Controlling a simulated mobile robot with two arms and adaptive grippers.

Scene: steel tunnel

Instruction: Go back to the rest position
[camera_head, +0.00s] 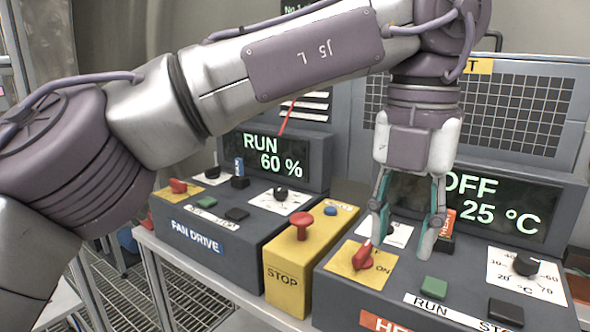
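My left arm comes in from the left across the upper picture. My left gripper (403,241) points down over the heater panel (345,291); its two fingers are apart with nothing seen between them. The left fingertip is close to the red rotary switch (364,260) on its yellow plate; I cannot tell whether they touch. The heater display (503,208) reads OFF and 25 °C, partly covered by the gripper. My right gripper is not in view.
A yellow box with a red STOP button (301,224) stands left of the heater panel. Beyond it is the fan drive panel (225,231), whose display (268,160) reads RUN 60 %.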

